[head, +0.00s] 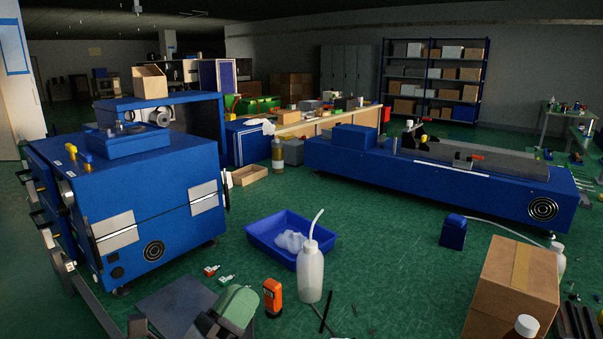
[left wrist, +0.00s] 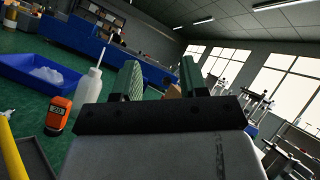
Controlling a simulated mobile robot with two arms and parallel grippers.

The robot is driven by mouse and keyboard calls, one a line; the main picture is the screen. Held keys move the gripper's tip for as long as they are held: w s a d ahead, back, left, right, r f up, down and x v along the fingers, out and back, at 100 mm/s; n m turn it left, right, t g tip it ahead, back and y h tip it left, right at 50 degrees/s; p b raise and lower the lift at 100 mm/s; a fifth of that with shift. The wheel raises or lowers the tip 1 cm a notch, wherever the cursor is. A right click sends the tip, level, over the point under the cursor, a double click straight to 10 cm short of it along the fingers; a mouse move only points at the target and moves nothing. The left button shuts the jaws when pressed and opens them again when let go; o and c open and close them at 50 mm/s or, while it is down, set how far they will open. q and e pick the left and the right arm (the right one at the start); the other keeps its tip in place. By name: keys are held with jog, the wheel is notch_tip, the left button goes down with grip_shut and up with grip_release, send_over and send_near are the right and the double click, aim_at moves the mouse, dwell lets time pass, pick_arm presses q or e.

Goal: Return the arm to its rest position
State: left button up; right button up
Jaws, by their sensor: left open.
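My left gripper (head: 232,308) is at the bottom of the head view, close to the camera, with one green finger pad showing clearly. In the left wrist view the two green-padded fingers of the left gripper (left wrist: 160,82) stand well apart, with nothing held between them. The gripper is left of an orange handheld meter (head: 272,297) and a white squeeze bottle (head: 311,272). Both also show left of the fingers in the left wrist view, the meter (left wrist: 58,115) and the bottle (left wrist: 88,98). My right gripper is in neither view.
A blue machine (head: 150,215) stands at the left. A blue tray (head: 262,240) with a white cloth (head: 291,241) lies behind the bottle. A long blue machine (head: 430,182) is behind, a cardboard box (head: 508,290) at lower right.

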pick_arm(q)
jog(key=s+a+f+n+g+y, duration=0.25)
jog(key=a+f+n+y, duration=0.45)
jog(key=n, duration=0.5)
jog(key=s+a+f+n+g+y, duration=0.2)
jog(key=a+f+n+g+y, duration=0.15)
jog(key=f+n+y, duration=0.75)
jog(key=s+f+n+g+h, duration=0.2)
jog(key=s+f+n+g, duration=0.3)
jog(key=s, duration=0.4)
jog(key=s+f+n+g+h, duration=0.2)
jog(key=s+f+n+g, duration=0.35)
jog(key=s, duration=0.35)
notch_tip(320, 180, down, 22)
jog(key=g+p, duration=0.1)
jog(key=p, duration=0.2)
jog(key=s+a+f+g+p, duration=0.1)
jog(key=s+a+f+p, duration=0.2)
jog(key=s+f, duration=1)
jog(key=s, duration=0.3)
jog(key=shift+s+a+f, duration=0.3)
jog(key=shift+s+f, duration=0.1)
jog(key=shift+m, duration=0.25)
